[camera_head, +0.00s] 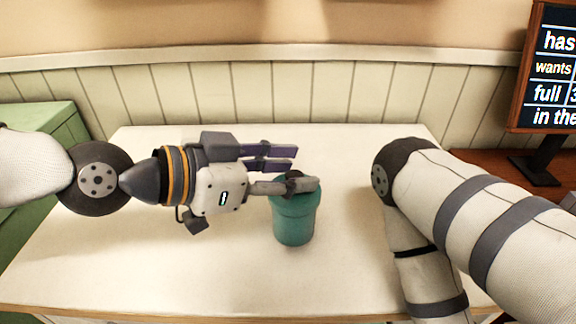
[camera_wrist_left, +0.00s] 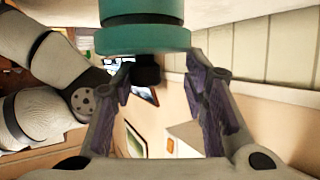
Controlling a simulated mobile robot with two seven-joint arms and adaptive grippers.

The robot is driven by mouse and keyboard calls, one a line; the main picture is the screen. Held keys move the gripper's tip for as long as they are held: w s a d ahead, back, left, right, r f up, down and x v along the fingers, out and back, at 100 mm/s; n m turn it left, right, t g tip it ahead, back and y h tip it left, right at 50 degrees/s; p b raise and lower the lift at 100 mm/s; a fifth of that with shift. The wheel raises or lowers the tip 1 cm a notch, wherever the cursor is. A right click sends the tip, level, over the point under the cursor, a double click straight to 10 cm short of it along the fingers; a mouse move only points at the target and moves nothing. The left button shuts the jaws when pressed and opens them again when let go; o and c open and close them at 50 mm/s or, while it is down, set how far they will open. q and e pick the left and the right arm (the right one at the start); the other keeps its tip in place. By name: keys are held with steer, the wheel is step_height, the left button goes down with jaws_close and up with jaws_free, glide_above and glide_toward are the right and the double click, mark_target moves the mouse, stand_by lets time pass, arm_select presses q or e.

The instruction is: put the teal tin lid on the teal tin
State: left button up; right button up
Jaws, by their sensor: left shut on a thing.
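The teal tin (camera_head: 294,228) stands upright on the white table. The teal lid (camera_head: 277,200) sits at its top, with a dark knob partly hidden by a finger; whether it is fully seated I cannot tell. My left gripper (camera_head: 300,170) reaches in from the left at the lid's height and is shut on the lid. In the left wrist view the lid's rim (camera_wrist_left: 145,40) spans the top, with the tin (camera_wrist_left: 140,10) beyond it and the knob (camera_wrist_left: 147,75) pointing between the fingers. My right gripper is not in view; only my right arm shows.
The white table (camera_head: 180,270) is clear around the tin. My right arm stands close to the right of the tin. A green cabinet (camera_head: 45,118) is at the left, and a sign (camera_head: 553,65) on a stand is at the right. A panelled wall (camera_head: 330,95) closes the back.

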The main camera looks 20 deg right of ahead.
mark_target(289, 231)
arm_select(q)
steer(key=shift+f, duration=0.85)
steer(key=shift+f, duration=0.15)
steer(key=shift+s+f, duration=0.1)
steer(key=shift+f, duration=0.15)
steer(key=shift+c, duration=0.3)
